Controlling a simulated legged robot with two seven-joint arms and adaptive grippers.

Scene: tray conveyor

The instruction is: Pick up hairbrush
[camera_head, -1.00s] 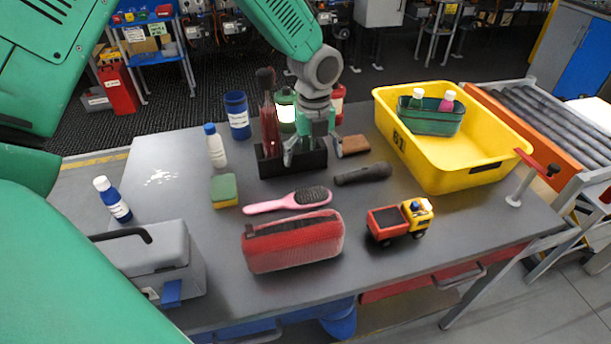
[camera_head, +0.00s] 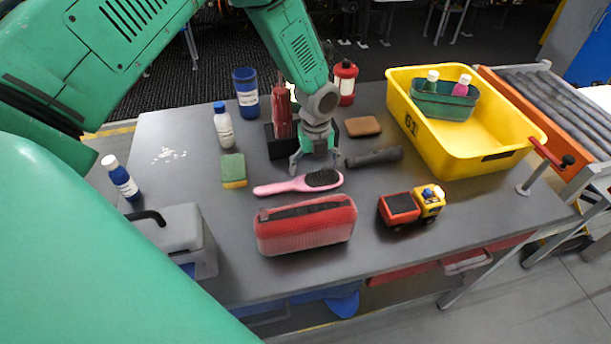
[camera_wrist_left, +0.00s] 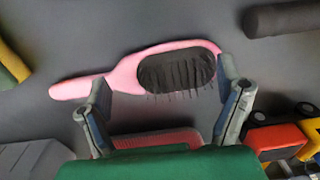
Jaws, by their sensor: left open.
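The pink hairbrush (camera_head: 290,185) lies on the grey table with its dark bristle pad to the right and its handle to the left. It also shows in the left wrist view (camera_wrist_left: 128,74), bristles facing up. My left gripper (camera_head: 315,167) is open and low over the table at the brush. In the left wrist view its two fingers (camera_wrist_left: 163,98) are spread, one near the handle's neck and the other by the right end of the head. I cannot tell whether they touch the brush. My right gripper is not in view.
A red pencil case (camera_head: 306,226) lies just in front of the brush. A dark cylinder (camera_head: 374,157), a brown block (camera_head: 362,126), a sponge (camera_head: 233,170) and a toy truck (camera_head: 411,206) are nearby. A yellow bin (camera_head: 440,143) stands at the right, a grey toolbox (camera_head: 180,235) at the front left.

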